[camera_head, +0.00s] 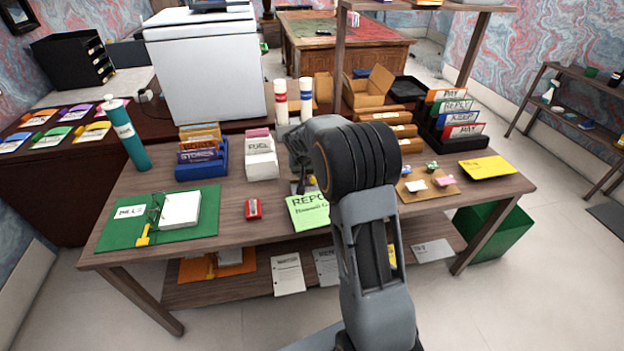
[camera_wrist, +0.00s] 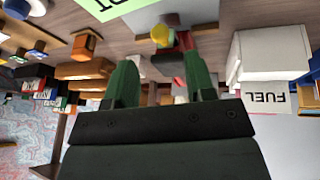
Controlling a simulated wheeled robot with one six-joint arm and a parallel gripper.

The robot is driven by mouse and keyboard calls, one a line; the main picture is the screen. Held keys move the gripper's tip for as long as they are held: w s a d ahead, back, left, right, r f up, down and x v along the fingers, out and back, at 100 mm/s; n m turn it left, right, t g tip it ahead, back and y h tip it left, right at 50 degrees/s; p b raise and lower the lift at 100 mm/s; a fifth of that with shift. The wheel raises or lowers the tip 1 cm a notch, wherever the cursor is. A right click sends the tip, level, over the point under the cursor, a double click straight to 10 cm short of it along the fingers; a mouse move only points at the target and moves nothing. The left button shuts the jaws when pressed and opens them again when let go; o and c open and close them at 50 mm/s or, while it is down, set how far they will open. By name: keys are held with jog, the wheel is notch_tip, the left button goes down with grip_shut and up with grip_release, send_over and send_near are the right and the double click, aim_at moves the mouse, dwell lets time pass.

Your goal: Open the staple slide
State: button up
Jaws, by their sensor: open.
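No part is clearly recognisable as the staple slide. A small device with a yellow knob (camera_head: 312,181) stands on the desk behind the green report sheet (camera_head: 309,211), mostly hidden by my arm in the head view. In the wrist view, which looks upside down, the yellow knob (camera_wrist: 161,35) shows beside a red and dark part (camera_wrist: 186,45) on a grey base. My gripper (camera_wrist: 158,65) is open and empty, its two green fingers apart, pointing towards this device. I cannot tell the exact gap to it. In the head view my arm hides the fingers.
The white FUEL box (camera_head: 261,157) stands left of the device, with a blue card holder (camera_head: 202,160) beyond. A small red object (camera_head: 253,209) and a green binder (camera_head: 160,219) lie at left. A cork board (camera_head: 427,187) with small items lies right. The desk between binder and red object is bare.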

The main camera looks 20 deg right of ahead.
aim_at(313, 180)
jog(key=shift+x, duration=3.15)
jog(key=shift+c, duration=0.5)
grip_shut()
